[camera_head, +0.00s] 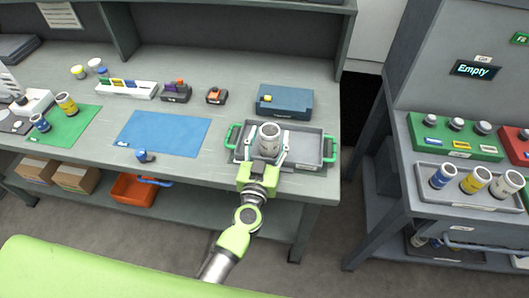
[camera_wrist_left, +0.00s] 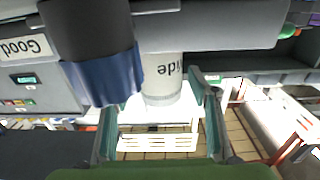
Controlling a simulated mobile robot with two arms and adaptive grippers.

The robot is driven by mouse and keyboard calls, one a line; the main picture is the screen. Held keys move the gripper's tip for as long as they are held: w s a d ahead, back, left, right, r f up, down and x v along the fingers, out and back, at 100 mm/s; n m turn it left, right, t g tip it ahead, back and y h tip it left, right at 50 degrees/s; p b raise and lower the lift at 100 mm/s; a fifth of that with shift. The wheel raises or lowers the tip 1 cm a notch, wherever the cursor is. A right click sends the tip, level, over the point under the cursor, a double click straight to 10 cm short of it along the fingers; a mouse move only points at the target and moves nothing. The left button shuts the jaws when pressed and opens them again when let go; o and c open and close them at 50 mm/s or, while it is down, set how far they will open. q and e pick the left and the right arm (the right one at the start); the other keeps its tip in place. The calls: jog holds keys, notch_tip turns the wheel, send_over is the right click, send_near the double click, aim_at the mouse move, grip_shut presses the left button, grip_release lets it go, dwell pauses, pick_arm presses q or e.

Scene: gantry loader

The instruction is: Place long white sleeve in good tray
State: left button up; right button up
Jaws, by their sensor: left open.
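A white sleeve (camera_head: 269,138) with a grey rim stands upright over the grey tray (camera_head: 315,150) with green handles on the bench. My left gripper (camera_head: 268,158) has its open fingers on either side of this sleeve. In the left wrist view a white sleeve (camera_wrist_left: 162,75) with partly visible lettering shows between the fingers (camera_wrist_left: 155,105). I cannot tell whether the fingers touch it. A "Good" label (camera_wrist_left: 25,47) shows upside down at the left of the wrist view. My right gripper is out of view.
A dark, blue-banded cylinder (camera_wrist_left: 100,65) is close in the wrist view. A blue box (camera_head: 285,102) stands behind the tray; a blue mat (camera_head: 163,132) lies left. At right, a grey tray (camera_head: 460,201) holds blue, yellow and white-banded sleeves. An "Empty" display (camera_head: 474,70) hangs above.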

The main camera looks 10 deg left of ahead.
pick_arm(q)
jog(key=s+b, duration=0.1)
jog(key=s, duration=0.8)
jog(key=shift+s+a, duration=0.15)
jog(key=shift+s, duration=0.9)
jog(key=shift+a, duration=0.1)
